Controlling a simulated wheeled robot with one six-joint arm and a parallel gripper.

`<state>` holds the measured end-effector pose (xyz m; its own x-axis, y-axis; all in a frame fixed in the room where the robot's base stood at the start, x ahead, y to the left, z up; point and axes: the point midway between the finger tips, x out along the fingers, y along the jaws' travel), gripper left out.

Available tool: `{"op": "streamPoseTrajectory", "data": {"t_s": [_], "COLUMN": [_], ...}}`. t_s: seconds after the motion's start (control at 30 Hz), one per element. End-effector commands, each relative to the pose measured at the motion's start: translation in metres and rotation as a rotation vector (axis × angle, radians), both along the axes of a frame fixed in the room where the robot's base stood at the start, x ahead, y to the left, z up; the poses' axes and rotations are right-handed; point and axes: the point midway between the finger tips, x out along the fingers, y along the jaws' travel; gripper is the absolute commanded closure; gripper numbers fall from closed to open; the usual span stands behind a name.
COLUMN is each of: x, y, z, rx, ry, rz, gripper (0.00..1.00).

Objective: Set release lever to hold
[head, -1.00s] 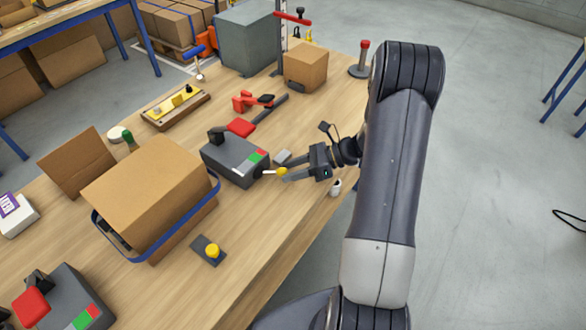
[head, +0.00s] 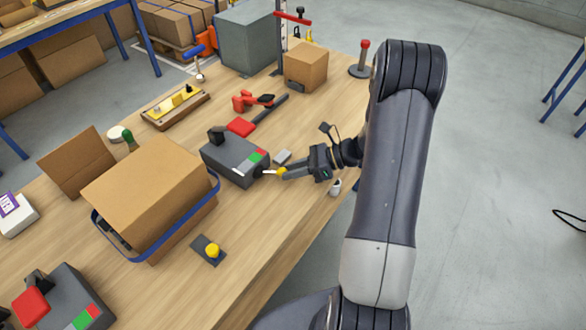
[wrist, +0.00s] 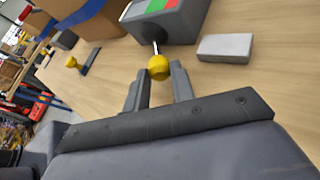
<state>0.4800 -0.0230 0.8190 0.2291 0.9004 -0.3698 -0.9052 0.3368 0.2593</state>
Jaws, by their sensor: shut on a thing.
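The release lever is a thin metal rod with a yellow knob (head: 282,173), standing out from the near end of a dark grey box (head: 229,164). The box has a green patch and a red patch on top near that end. My gripper (head: 288,173) is at the knob, and its two fingers are closed on it. In the wrist view the knob (wrist: 158,67) sits at the fingertips, with the rod running away to the box (wrist: 172,22). The rod lies roughly in line with my gripper. Any hold marking is too small to read.
A small grey block (head: 282,156) lies right beside the box, and a white cup (head: 335,187) stands near the table edge. A cardboard box (head: 150,185) with a blue band stands left. A yellow button (head: 212,250) is in front. A second lever-type box (head: 70,300) is front left.

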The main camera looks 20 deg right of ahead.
Motion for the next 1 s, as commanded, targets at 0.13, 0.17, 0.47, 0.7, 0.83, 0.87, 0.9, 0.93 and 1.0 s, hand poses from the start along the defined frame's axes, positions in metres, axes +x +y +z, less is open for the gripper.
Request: {"op": "streamPoseTrajectory", "data": {"t_s": [0.13, 0.17, 0.47, 0.7, 0.83, 0.87, 0.9, 0.93, 1.0], "x": [-0.006, -0.008, -0.027, -0.038, -0.042, -0.043, -0.044, -0.044, -0.045], "y": [0.002, 0.003, 0.014, 0.024, 0.029, 0.030, 0.031, 0.031, 0.033], "z": [0.000, 0.000, -0.001, -0.001, -0.001, 0.000, 0.000, 0.000, 0.000], "rx": [0.000, 0.001, 0.001, 0.000, 0.001, 0.001, 0.000, 0.001, 0.001], "ry": [0.001, 0.001, 0.001, 0.000, 0.002, 0.002, 0.001, 0.001, 0.001], "rz": [-0.065, -0.084, -0.304, -0.340, -0.336, -0.336, -0.336, -0.335, -0.334], "gripper": [1.00, 1.00, 1.00, 1.00, 1.00, 1.00, 1.00, 1.00, 1.00]}}
